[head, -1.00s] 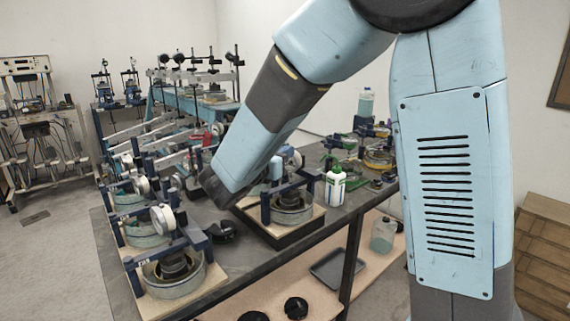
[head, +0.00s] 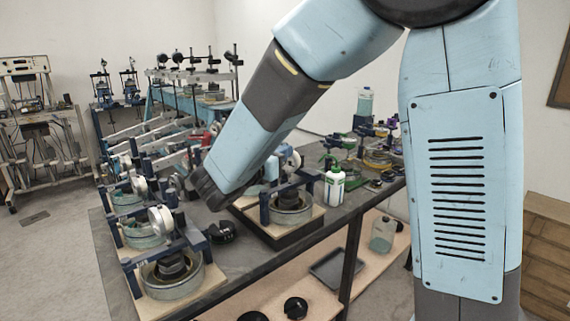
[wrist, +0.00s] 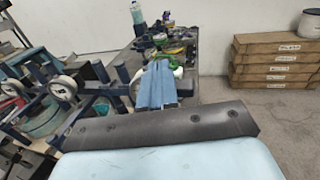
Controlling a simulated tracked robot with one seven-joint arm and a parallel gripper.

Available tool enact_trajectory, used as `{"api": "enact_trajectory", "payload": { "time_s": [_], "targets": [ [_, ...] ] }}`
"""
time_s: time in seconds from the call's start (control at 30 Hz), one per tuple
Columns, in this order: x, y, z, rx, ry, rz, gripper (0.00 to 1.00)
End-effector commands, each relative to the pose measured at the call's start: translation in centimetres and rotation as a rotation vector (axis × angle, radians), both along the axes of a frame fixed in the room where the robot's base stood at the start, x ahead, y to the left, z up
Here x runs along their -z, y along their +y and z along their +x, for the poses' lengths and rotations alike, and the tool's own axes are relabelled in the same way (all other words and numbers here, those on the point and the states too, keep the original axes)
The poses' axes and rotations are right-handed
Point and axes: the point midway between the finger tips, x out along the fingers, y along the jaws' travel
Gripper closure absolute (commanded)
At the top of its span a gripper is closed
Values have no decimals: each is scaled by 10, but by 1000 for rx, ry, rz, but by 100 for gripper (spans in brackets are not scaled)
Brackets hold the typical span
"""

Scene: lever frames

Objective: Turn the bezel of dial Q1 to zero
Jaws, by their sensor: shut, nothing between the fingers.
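I see several round dials on dark blue lever frames. One pale dial (head: 160,221) stands at the near left of the bench, above a round metal cell (head: 172,277). Another dial (head: 296,160) is on the separate frame at the right, partly behind my arm. I cannot read the labels, so I cannot tell which dial is Q1, nor read any bezel or needle. In the wrist view, my gripper (wrist: 156,82) shows as two blue fingers shut together and empty. A white rounded edge (wrist: 179,72) shows just behind them. A dial (wrist: 63,89) shows at the left, apart from the fingers.
A black object (head: 222,231) lies between the frames. More lever frames run along the bench behind. Stacked wooden boxes (wrist: 272,62) stand beyond the bench.

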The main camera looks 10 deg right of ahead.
Motion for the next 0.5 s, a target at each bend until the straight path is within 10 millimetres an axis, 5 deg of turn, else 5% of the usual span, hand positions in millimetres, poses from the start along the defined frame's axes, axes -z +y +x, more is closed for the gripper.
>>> {"api": "enact_trajectory", "payload": {
  "time_s": [0.5],
  "targets": [
    [2, 25, -25, -9, 5, 0, 100]
  ]
}}
